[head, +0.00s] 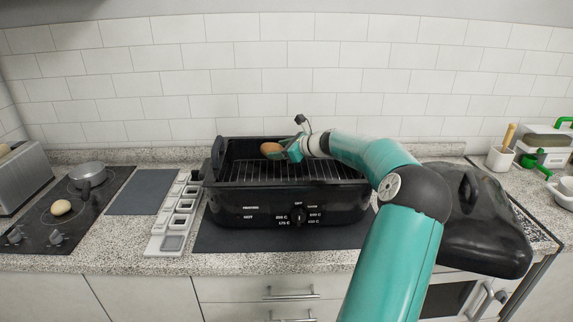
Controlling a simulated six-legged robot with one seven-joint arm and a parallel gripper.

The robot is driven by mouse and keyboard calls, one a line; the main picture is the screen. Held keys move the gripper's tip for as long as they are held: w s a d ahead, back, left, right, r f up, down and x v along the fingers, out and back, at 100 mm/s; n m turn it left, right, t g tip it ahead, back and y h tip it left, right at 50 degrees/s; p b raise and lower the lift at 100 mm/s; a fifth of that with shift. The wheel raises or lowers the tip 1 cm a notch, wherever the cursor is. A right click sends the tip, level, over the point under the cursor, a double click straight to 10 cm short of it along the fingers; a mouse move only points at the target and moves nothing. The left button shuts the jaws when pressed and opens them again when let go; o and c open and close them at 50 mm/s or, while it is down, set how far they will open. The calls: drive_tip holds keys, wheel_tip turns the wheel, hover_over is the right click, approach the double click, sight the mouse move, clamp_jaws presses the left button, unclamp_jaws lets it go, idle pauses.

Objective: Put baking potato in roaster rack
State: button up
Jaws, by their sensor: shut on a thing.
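My gripper (284,149) is shut on a brown baking potato (271,149). It holds the potato over the roaster, toward the back and left of its middle. I cannot tell the exact gap between the potato and the rack. My gripper and arm hide part of the roaster's back right.
The black roaster lid (480,225) lies on the right. On the left are a hob (99,205) with a pot (88,175), a pale round item (61,207), a toaster (25,178) and white trays (174,224). A dark mat (140,191) lies bare.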

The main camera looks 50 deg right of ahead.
drive_tip(key=d+f, duration=0.3)
drive_tip(key=shift+f, duration=0.25)
wheel_tip(320, 180, down, 2)
drive_tip(key=shift+s+d+f, duration=0.1)
drive_tip(key=shift+d+f, duration=0.05)
drive_tip(key=shift+f, duration=0.5)
drive_tip(key=o, duration=1.4)
drive_tip(key=shift+f, duration=0.1)
drive_tip(key=v, duration=1.2)
